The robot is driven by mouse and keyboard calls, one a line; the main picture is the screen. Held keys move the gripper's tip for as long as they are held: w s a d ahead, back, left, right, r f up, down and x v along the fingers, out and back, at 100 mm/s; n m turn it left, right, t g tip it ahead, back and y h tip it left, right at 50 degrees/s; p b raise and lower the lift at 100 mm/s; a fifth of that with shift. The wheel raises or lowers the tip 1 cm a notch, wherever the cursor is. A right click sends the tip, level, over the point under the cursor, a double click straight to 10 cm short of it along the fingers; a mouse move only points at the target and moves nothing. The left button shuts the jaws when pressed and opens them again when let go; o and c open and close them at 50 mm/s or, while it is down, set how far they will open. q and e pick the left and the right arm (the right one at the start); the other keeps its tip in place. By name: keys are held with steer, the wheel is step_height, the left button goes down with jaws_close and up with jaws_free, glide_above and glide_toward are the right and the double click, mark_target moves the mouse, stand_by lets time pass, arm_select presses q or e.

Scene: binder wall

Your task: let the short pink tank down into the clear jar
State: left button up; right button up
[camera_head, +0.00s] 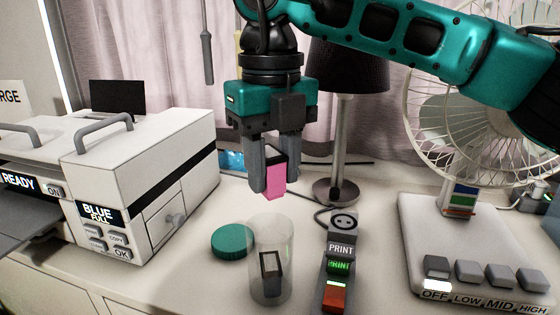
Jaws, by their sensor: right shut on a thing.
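My right gripper (275,180) points down and is shut on the short pink tank (274,184), a small pink block with a dark top. It holds the tank in the air above the table. The clear jar (284,240) stands upright on the table below, open at the top. A dark grey block (270,274) with a lighter side is inside the jar at the bottom. The tank is above the jar's rim and apart from it. My left gripper is not in view.
A green lid (232,241) lies left of the jar. A print switch box (340,255) stands close on its right. A white printer (150,190) is at left, a lamp (340,140) behind, and a fan base (480,250) at right.

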mark_target(273, 196)
steer(key=shift+f, duration=0.1)
stand_by(0.4)
steer(key=shift+f+b, duration=1.65)
steer(key=shift+f, duration=0.5)
steer(key=shift+f+b, duration=1.1)
steer(key=shift+f, duration=0.45)
steer(key=o, duration=1.1)
steer(key=shift+o, duration=0.2)
